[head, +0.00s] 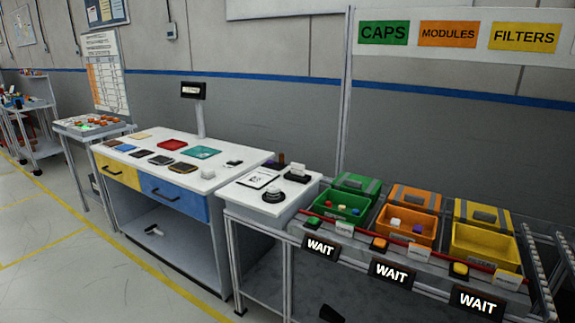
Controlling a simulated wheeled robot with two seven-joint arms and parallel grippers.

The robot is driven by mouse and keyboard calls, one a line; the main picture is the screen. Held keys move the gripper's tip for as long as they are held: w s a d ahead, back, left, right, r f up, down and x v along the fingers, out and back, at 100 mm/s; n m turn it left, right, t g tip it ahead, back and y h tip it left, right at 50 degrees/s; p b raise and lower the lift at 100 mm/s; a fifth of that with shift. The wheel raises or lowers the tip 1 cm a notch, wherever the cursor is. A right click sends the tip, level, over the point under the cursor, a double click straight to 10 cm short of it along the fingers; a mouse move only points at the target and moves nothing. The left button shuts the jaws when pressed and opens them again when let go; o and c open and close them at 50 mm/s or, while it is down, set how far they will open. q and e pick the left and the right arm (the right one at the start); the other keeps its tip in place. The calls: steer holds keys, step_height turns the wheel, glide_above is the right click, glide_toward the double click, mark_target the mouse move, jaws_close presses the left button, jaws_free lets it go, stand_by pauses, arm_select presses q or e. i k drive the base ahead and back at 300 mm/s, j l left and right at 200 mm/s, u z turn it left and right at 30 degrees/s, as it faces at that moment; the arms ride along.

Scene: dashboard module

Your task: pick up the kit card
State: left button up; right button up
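A white card with dark print (258,179), which looks like the kit card, lies flat on the small white-topped station (240,193) in the middle of the view. It sits behind a round black-and-white device (273,196) and left of a dark-topped device (297,174). The print is too small to read. Neither of my grippers can be made out. A small dark shape shows at the bottom edge, and I cannot tell what it is.
Left of the station is a white workbench (225,170) with several coloured flat pieces and yellow and blue drawers. To the right are green (326,213), orange (384,238) and yellow (462,255) bins behind WAIT signs (320,247). The floor at left is clear.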

mark_target(296, 169)
steer(key=i+j, duration=0.2)
steer(key=i, duration=0.45)
steer(key=i+j+u, duration=0.15)
steer(key=i, duration=0.45)
steer(key=i+j, duration=0.2)
steer(key=i, duration=0.45)
steer(key=j+u, duration=0.05)
